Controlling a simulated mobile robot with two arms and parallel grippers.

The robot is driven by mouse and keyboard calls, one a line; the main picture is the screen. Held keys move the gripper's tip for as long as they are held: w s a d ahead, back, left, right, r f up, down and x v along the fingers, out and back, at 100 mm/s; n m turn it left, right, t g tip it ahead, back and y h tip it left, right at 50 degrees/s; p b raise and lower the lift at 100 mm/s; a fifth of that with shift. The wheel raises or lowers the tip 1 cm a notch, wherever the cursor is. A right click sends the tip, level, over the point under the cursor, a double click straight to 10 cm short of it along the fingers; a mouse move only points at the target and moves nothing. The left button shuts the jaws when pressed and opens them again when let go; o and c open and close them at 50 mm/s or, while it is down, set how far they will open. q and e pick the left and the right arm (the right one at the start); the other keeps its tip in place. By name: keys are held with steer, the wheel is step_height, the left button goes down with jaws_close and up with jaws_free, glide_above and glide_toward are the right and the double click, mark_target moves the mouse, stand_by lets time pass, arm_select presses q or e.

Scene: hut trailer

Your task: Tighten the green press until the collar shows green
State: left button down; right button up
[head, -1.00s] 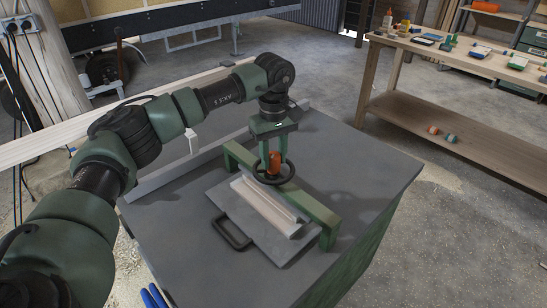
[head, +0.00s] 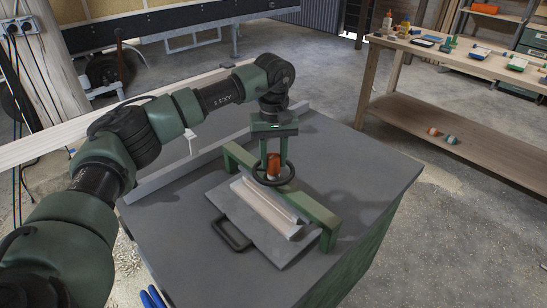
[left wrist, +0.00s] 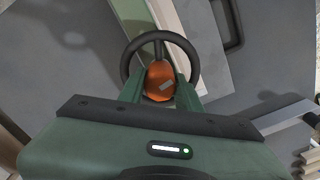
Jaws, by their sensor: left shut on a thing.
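The green press (head: 312,206) is a frame across a grey bench top, with a black handwheel (head: 260,181) and an orange knob (head: 274,170) above the wheel's centre. Pale strips (head: 262,208) lie on a grey plate (head: 233,212) under the frame. My left gripper (head: 274,163) points down, shut on the orange knob, its fingers on either side. In the left wrist view the orange knob (left wrist: 160,80) has a small grey mark and sits inside the black wheel (left wrist: 131,57). I see no green on the knob; any separate collar is hidden. My right gripper is out of view.
The grey bench top (head: 365,170) is clear to the right of the press. A black handle (head: 230,236) projects from the plate's front. A blue object (head: 153,297) is at the lower left. A wooden workbench (head: 440,108) with tools stands at the back right.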

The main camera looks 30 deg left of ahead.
mark_target(274, 155)
arm_select(q)
steer(key=c, duration=1)
jaws_free()
steer(key=shift+r+b, duration=0.5)
steer(key=shift+r, duration=3.45)
